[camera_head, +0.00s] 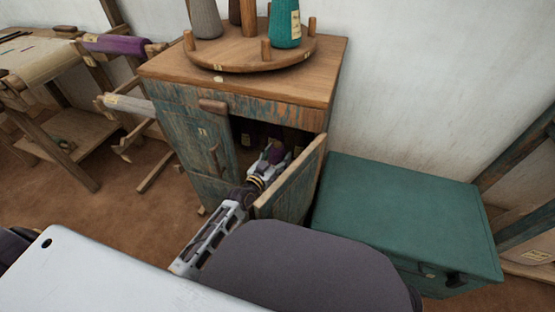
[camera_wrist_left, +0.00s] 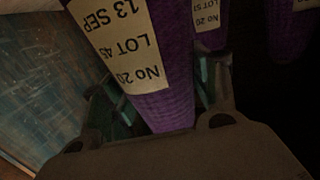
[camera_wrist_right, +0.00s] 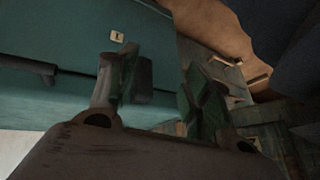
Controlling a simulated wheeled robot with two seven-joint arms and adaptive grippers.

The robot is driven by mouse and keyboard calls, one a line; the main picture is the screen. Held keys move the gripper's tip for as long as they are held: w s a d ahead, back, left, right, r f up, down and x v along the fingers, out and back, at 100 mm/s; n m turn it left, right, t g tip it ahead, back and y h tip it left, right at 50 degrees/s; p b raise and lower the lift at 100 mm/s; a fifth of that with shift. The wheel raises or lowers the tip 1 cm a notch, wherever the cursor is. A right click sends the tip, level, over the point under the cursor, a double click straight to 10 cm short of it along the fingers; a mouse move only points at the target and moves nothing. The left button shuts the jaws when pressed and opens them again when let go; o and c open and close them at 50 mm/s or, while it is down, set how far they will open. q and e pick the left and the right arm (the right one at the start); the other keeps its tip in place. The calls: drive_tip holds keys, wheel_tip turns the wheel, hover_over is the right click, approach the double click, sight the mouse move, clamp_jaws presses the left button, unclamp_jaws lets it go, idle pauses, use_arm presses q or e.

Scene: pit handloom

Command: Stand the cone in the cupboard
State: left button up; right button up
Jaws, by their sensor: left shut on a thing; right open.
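The cupboard (camera_head: 168,66) is wooden with worn blue-green paint. Its right door (camera_head: 291,183) stands open and its left door (camera_head: 196,135) looks shut. My left gripper (camera_head: 271,160) reaches into the dark opening and is shut on a purple cone (camera_head: 278,151). In the left wrist view this cone (camera_wrist_left: 160,100) fills the middle between the fingers and carries a cream paper label. Whether its base touches the shelf is hidden. My right gripper (camera_wrist_right: 160,78) is open and empty near the green chest; it is not seen in the head view.
Other purple cones (camera_wrist_left: 207,45) stand behind in the cupboard. A round wooden stand (camera_head: 235,60) with grey and teal cones (camera_head: 285,25) is on top. A green chest (camera_head: 405,215) stands right of the open door. Loom frames (camera_head: 75,150) are at left.

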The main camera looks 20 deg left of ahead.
sight(273, 162)
use_arm(q)
drive_tip(key=shift+f, duration=0.25)
use_arm(e)
drive_tip(key=shift+f, duration=0.25)
use_arm(q)
drive_tip(key=o, duration=1.1)
use_arm(e)
drive_tip(key=shift+w, duration=0.1)
use_arm(q)
drive_tip(key=shift+o, duration=0.2)
drive_tip(key=shift+r, duration=0.1)
drive_tip(key=shift+p+v, duration=0.3)
drive_tip(key=shift+v, duration=0.65)
drive_tip(key=shift+p+v, duration=0.35)
drive_tip(key=shift+v, duration=0.85)
drive_tip(key=shift+p+v, duration=0.55)
drive_tip(key=shift+v, duration=1.35)
drive_tip(key=shift+p+v, duration=0.5)
drive_tip(key=shift+v, duration=1.45)
use_arm(e)
wheel_tip(273, 162, up, 8)
drive_tip(key=d+g+h, duration=0.1)
drive_tip(key=shift+s+d+f, duration=0.15)
drive_tip(key=shift+s+d, duration=0.2)
drive_tip(key=shift+d, duration=0.05)
drive_tip(key=shift+s+f, duration=0.1)
drive_tip(key=shift+f, duration=0.1)
